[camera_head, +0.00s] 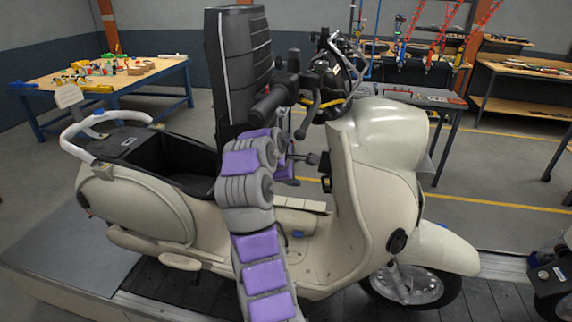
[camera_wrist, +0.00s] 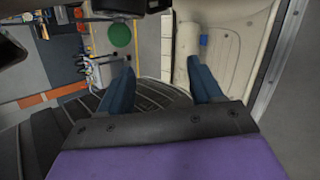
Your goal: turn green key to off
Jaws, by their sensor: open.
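The cream scooter (camera_head: 375,160) stands upright, its front to the right in the head view. My gripper (camera_wrist: 158,70) is open in the wrist view, with two dark blue fingers apart and nothing between them. In the head view my arm bends at the scooter's front column; the gripper end is mostly hidden behind the arm. A round green disc (camera_wrist: 119,35) shows beyond the left finger in the wrist view; I cannot tell whether it is the key. No green key is clear in the head view. A cream panel (camera_wrist: 232,50) is beyond the right finger.
The handlebar grip (camera_head: 268,104) and levers are above my arm. The tall black seat (camera_head: 238,62) stands open behind it. The scooter stands on dark slats (camera_head: 335,306). Workbenches, including a wooden one (camera_head: 150,75), are in the background.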

